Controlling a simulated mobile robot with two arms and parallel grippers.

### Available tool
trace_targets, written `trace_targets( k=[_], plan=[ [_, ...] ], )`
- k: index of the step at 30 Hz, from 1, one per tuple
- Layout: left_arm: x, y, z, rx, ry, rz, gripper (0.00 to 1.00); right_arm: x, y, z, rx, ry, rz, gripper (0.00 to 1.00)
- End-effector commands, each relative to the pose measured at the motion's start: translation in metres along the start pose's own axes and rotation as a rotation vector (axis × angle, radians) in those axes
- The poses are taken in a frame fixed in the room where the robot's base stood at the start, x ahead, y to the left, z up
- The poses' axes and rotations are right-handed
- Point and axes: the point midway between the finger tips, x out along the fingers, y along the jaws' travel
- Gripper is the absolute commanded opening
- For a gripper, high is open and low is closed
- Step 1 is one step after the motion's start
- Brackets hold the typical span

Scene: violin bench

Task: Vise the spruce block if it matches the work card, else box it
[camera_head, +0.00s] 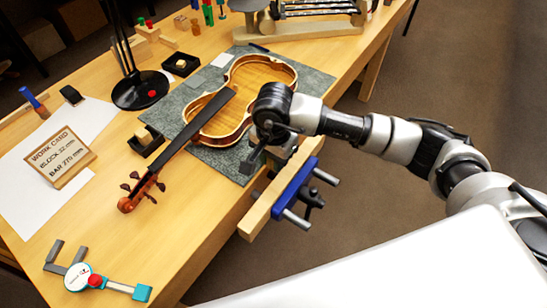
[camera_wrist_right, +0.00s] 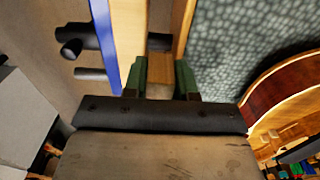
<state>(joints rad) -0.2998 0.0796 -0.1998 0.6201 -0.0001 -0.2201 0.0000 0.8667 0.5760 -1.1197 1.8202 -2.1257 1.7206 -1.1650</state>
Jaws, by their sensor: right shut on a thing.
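My right gripper (camera_head: 255,160) is above the front edge of the bench, beside the violin and close to the vise. In the right wrist view, its two green fingertips (camera_wrist_right: 162,78) are shut on a small pale wooden block, the spruce block (camera_wrist_right: 159,90). The block lines up with the gap between the vise's wooden jaw (camera_wrist_right: 130,35) and the bench edge; I cannot tell whether it is inside the gap. The vise (camera_head: 298,187) has a blue plate and metal rods. The work card (camera_head: 60,158) reads block 32 mm, bar 270 mm. My left gripper is out of view.
An open violin body (camera_head: 213,130) lies on a grey mat (camera_head: 312,82). A small black box (camera_head: 146,140) holds a pale piece; another black box (camera_head: 181,64) stands further back. A caliper-like gauge (camera_head: 85,277) lies front left. A black lamp base (camera_head: 140,90) stands behind.

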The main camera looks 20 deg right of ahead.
Motion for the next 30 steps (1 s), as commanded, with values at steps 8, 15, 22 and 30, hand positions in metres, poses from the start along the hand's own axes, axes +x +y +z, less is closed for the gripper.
trace_targets(
  k=[8,15,22,30],
  plan=[
    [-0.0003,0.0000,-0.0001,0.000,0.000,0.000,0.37,-0.0005,0.0000,-0.0002,0.000,0.000,0.000,0.01],
    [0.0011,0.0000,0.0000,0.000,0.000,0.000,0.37,-0.0001,-0.0001,-0.0003,0.000,0.001,-0.001,0.01],
    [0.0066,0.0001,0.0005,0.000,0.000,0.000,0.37,0.0002,-0.0004,-0.0007,0.000,0.002,-0.002,0.01],
    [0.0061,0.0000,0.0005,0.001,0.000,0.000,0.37,-0.0007,-0.0002,-0.0004,0.000,0.001,-0.001,0.01]
  ],
)
